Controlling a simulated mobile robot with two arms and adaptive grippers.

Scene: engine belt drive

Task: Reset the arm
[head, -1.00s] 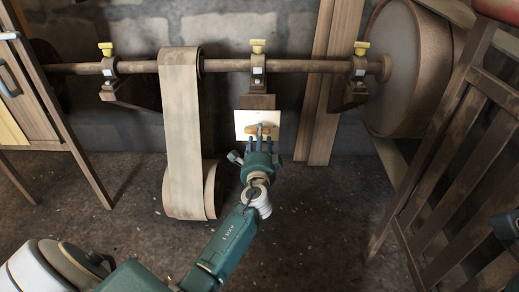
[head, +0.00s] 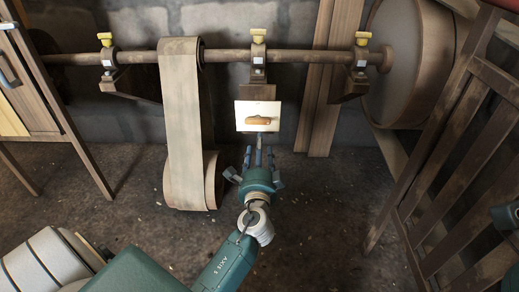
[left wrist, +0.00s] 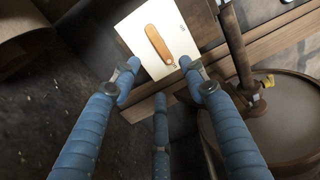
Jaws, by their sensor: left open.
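A white panel (head: 244,107) with an orange-brown lever (head: 257,120) hangs below the middle bearing of the shaft. The lever lies nearly level across the panel. My left gripper (head: 259,153) is open and empty just below and in front of the panel, its fingers pointing at it, apart from the lever. In the left wrist view the panel (left wrist: 180,24) and lever (left wrist: 158,44) show beyond the spread blue fingers (left wrist: 160,76).
A shaft (head: 225,56) with yellow-topped bearings crosses the wall. A wide belt (head: 186,120) hangs left of the panel. A big drum (head: 408,65) and a wooden slatted railing (head: 455,170) stand at the right, a wooden cabinet (head: 35,90) at the left. The floor between is clear.

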